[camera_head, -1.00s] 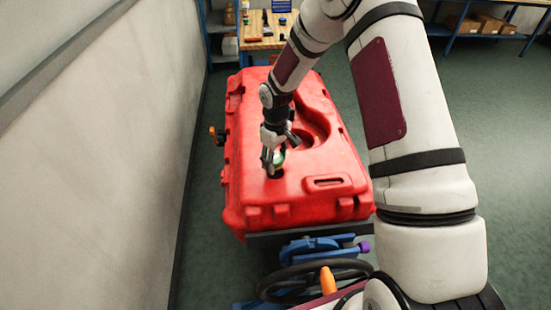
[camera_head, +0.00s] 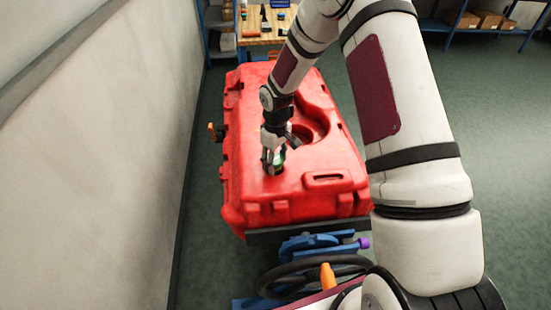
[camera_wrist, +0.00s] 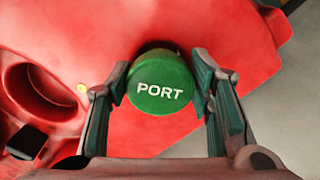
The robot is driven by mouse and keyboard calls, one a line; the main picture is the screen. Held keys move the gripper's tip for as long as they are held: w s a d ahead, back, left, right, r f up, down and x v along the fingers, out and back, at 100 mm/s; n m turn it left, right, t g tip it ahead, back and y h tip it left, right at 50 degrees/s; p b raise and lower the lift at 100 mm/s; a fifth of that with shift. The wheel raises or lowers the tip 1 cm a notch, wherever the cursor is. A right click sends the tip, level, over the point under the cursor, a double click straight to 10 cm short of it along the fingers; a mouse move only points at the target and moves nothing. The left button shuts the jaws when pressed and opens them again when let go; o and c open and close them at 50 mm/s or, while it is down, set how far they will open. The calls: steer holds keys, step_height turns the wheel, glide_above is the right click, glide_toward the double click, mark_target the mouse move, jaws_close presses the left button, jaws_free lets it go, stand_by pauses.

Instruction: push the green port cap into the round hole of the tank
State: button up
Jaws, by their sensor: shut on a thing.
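The green port cap (camera_wrist: 162,82), a round disc lettered PORT, sits between the two fingers of my gripper (camera_wrist: 160,88) in the wrist view. The fingers are shut on its sides. In the head view a bit of the cap (camera_head: 280,156) shows beside my gripper (camera_head: 273,162), low over the near part of the red tank (camera_head: 310,178). A dark edge, perhaps of the round hole, shows behind the cap in the wrist view. The cap hides most of it, and I cannot tell how far in the cap is.
A larger round recess (camera_wrist: 40,92) lies in the tank top left of the cap. The tank rests on a blue stand with a black handwheel (camera_head: 300,275). A pale wall (camera_head: 100,170) runs along the left. A workbench (camera_head: 258,38) with tools stands behind.

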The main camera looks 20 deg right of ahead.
steer(key=shift+f, duration=0.35)
steer(key=shift+f, duration=0.2)
steer(key=shift+f, duration=0.3)
steer(key=shift+f+b, duration=0.2)
steer(key=shift+b, duration=0.15)
stand_by(0.6)
steer(key=o, duration=1.5)
steer(key=shift+r, duration=0.15)
steer(key=shift+r+p, duration=0.7)
steer(key=shift+r, duration=1.95)
